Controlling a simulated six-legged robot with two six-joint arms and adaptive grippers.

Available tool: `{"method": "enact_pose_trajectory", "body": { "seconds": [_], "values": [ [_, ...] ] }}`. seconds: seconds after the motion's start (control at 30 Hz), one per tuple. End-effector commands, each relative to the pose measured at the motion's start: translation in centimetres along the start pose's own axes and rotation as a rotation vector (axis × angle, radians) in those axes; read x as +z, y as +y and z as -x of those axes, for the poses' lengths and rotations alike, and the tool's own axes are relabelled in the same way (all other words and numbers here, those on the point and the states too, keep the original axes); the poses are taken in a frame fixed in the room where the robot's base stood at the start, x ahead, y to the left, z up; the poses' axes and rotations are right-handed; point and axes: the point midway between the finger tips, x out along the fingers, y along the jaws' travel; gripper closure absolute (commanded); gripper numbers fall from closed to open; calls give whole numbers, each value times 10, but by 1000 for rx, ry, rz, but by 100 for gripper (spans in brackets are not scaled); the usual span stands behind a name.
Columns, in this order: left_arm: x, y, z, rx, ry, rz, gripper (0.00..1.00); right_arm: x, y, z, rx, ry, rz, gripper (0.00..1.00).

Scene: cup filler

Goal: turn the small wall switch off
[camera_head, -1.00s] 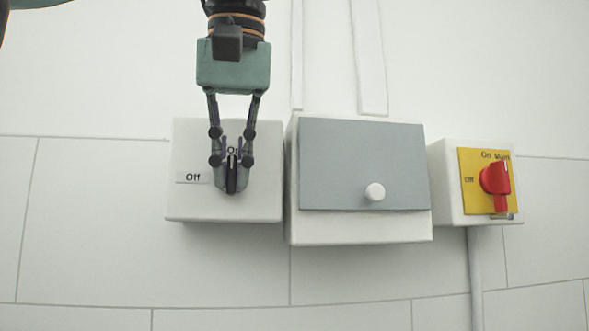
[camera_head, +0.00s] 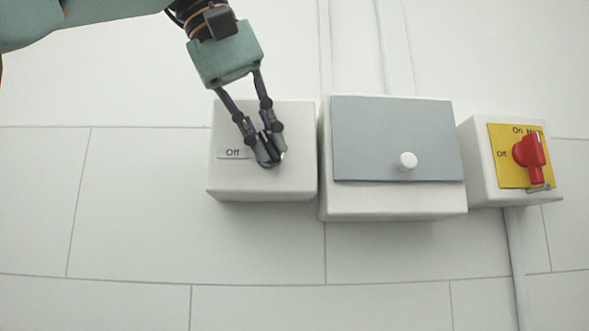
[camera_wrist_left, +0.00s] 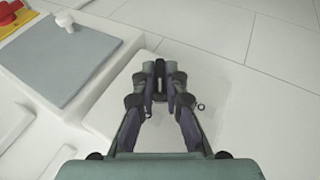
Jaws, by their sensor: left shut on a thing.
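The small wall switch is a white box (camera_head: 225,180) on the wall with a dark knob on its front. An "Off" label (camera_head: 233,153) shows left of the knob; the "On" label is hidden behind my gripper. My left gripper (camera_head: 270,158) comes down from the upper left, tilted, with its fingers shut on the dark knob (camera_wrist_left: 159,84). The knob shows between the fingertips in the left wrist view and is mostly covered in the head view. My right gripper is not in view.
A larger white box with a grey cover (camera_head: 393,137) and white button (camera_head: 407,160) stands close to the right. Further right is a yellow plate with a red rotary switch (camera_head: 530,151). The wall below the boxes is clear, apart from a pipe (camera_head: 517,255).

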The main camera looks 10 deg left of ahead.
Motion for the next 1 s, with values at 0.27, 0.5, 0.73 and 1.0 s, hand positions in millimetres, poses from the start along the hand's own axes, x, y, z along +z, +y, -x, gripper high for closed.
{"method": "enact_pose_trajectory", "body": {
  "seconds": [0.27,0.5,0.73,1.0],
  "values": [
    [0,-7,-5,234,8,97,100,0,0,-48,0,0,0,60],
    [0,-10,-6,414,6,172,100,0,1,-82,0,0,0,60],
    [1,-12,-7,577,6,239,100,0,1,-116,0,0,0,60],
    [2,-13,-9,754,5,313,100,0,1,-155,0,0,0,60]
  ]
}}
